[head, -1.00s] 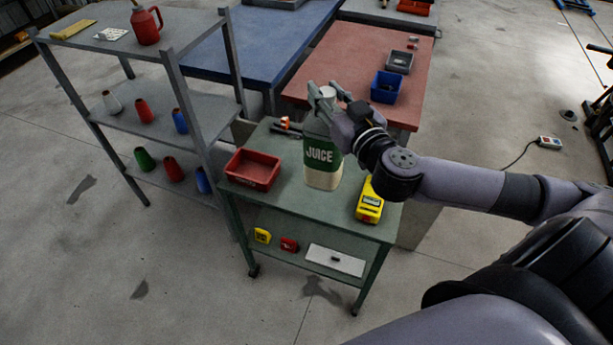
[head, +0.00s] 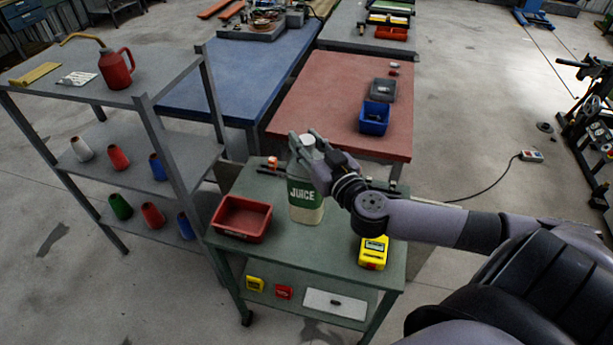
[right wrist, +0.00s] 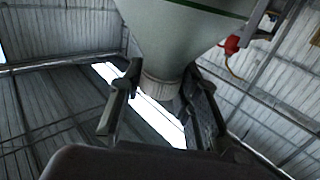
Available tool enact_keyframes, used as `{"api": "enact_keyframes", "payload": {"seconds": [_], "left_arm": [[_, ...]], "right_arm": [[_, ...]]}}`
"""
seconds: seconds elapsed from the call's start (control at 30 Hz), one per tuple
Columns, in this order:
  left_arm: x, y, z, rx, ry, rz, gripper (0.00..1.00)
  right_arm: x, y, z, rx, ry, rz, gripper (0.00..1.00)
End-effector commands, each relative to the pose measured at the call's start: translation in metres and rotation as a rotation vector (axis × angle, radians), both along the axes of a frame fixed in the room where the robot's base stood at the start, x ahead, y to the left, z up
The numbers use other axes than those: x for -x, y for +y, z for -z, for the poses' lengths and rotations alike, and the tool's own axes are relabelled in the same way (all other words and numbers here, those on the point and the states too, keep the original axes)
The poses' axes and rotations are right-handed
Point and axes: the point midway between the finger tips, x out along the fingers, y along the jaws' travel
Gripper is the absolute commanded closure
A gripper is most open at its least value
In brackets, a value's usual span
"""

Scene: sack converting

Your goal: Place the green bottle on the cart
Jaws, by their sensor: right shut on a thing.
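The green bottle (head: 305,192), a pale jug with a dark green JUICE label and a white cap, is upright over the top of the green cart (head: 335,250). Its base looks to be at the cart top, but I cannot tell whether it touches. My right gripper (head: 307,147) is shut on the bottle near its neck, reaching in from the right. In the right wrist view, the bottle's pale body (right wrist: 185,35) and cap show between the fingers (right wrist: 162,85). My left gripper is out of view.
On the cart top, a red bin (head: 241,218) is left of the bottle and a yellow meter (head: 373,252) is to its right. Dark tools with an orange end (head: 272,163) lie behind. A grey shelf (head: 120,92) stands left; a red-topped table (head: 335,95) stands behind.

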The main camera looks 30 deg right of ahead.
Motion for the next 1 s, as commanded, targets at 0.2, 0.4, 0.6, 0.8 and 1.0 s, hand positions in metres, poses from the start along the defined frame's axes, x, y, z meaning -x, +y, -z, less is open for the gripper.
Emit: {"api": "enact_keyframes", "payload": {"seconds": [0.2, 0.4, 0.6, 0.8, 1.0], "left_arm": [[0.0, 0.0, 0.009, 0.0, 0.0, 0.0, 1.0], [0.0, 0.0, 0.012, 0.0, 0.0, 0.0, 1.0], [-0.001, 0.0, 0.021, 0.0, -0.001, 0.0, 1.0], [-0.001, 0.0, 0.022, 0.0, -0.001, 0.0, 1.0], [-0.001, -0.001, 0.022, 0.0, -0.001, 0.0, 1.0]], "right_arm": [[0.0, 0.0, 0.039, 0.001, -0.005, 0.001, 1.0], [-0.001, 0.0, 0.052, 0.002, -0.006, 0.0, 1.0], [0.0, 0.0, 0.081, 0.0, -0.004, 0.001, 1.0], [0.0, 0.0, 0.091, 0.002, -0.007, -0.001, 1.0], [0.0, 0.0, 0.091, 0.001, -0.006, -0.001, 1.0]]}}
